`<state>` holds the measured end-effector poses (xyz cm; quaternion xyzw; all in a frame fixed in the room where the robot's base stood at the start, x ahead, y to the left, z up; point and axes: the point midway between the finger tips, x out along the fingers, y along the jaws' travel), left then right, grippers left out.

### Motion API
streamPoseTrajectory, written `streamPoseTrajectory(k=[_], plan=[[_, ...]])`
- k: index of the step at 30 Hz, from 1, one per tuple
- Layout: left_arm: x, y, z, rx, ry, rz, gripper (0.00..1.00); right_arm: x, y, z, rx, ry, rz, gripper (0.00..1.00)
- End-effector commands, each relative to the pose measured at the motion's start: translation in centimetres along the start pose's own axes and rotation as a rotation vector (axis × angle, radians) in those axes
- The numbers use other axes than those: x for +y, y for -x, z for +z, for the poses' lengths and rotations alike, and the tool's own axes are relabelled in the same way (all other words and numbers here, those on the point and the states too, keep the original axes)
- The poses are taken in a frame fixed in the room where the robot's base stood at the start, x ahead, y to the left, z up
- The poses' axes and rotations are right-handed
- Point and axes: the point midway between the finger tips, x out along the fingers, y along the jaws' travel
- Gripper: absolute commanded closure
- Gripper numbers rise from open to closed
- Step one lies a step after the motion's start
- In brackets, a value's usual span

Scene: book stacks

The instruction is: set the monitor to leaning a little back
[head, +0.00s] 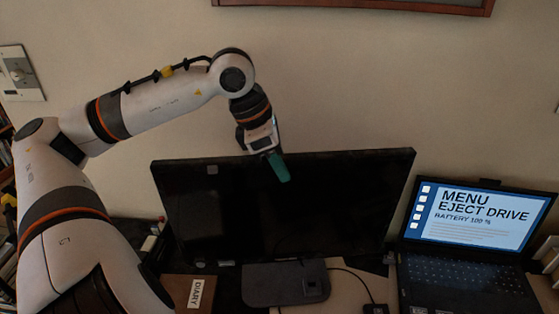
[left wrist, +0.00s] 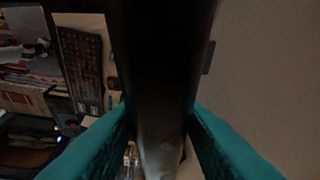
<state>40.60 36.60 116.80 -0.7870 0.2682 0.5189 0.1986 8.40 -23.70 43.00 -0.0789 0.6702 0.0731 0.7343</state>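The monitor (head: 330,205) is a wide black screen standing on a dark base (head: 270,285) on the desk. How far it leans is hard to judge from here. My left gripper (head: 278,165) is at the middle of the monitor's top edge, with one teal finger showing in front of the screen. In the left wrist view the monitor (left wrist: 160,85) is a dark slab running between the two teal fingers (left wrist: 158,125), which press against it from both sides. The finger behind the monitor is hidden in the head view. My right gripper is not in view.
An open laptop (head: 470,220) with a lit blue screen stands right of the monitor. A brown diary (head: 185,290) lies at the front left. A keyboard (left wrist: 85,65) shows in the left wrist view. A wall rises behind the monitor, with a switch plate (head: 20,73) at left.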

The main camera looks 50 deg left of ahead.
Motion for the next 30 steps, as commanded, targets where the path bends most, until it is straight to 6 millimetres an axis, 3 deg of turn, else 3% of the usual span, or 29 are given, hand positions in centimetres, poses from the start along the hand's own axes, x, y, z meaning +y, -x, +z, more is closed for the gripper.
streamPoseTrajectory(k=[1, 6, 12, 22, 30], plan=[[0.0, 0.0, 0.0, 0.0, 0.0, 0.0, 0.76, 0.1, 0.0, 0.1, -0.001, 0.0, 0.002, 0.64], [0.0, 0.1, 0.0, 0.0, 0.0, 0.0, 1.0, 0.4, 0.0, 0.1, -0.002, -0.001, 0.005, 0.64], [-0.1, 0.2, -0.1, 0.0, 0.003, 0.006, 1.0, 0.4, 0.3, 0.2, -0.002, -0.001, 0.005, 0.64], [-2.1, 0.8, -0.3, 0.0, 0.065, 0.147, 1.0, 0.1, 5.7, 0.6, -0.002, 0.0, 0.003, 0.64], [-2.5, 0.1, 0.0, 0.003, 0.081, 0.192, 1.0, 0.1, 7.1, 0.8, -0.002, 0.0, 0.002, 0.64]])
